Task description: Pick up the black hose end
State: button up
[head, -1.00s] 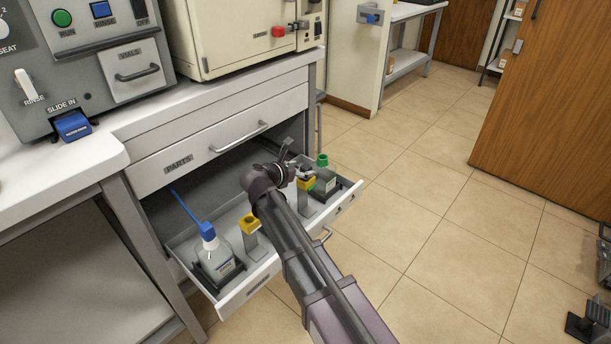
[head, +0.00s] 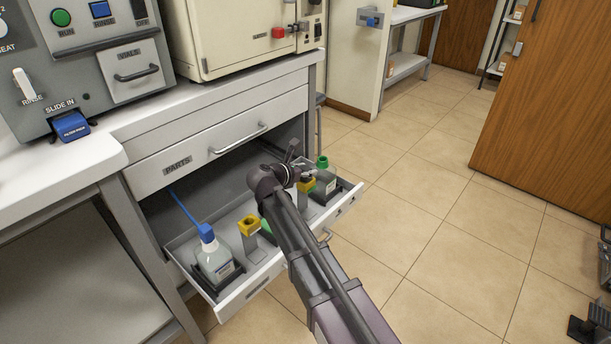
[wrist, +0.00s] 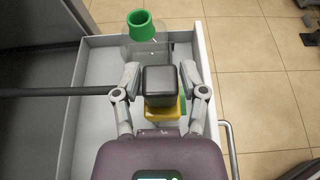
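In the wrist view a black block (wrist: 160,84), which looks like the black hose end, sits over a yellow-topped holder (wrist: 166,106). A dark bar or hose (wrist: 50,92) runs in from the left; its join to the block is hidden behind a finger. My gripper (wrist: 162,80) is open, with one finger on each side of the block and narrow gaps showing. In the head view my gripper (head: 302,170) is over the right part of the open drawer, by a yellow-topped holder (head: 306,186). My arm hides most of the hose end there.
The open drawer (head: 258,288) also holds a blue-capped wash bottle (head: 216,260), another yellow-topped holder (head: 249,226), and a green-capped bottle (head: 322,165); its green top (wrist: 140,20) shows ahead of my gripper. The PARTS drawer front (head: 230,140) is above.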

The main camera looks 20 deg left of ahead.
aim_at(306, 168)
grip_shut()
jog(key=shift+r, duration=0.1)
notch_tip(306, 168, up, 4)
jog(key=p, duration=0.3)
jog(key=shift+f+p, duration=0.25)
jog(key=shift+p, duration=0.1)
jog(key=s+a+r+p, duration=0.1)
jog(key=s+a, duration=0.1)
jog(key=s, duration=1.4)
jog(key=shift+a+r, duration=0.15)
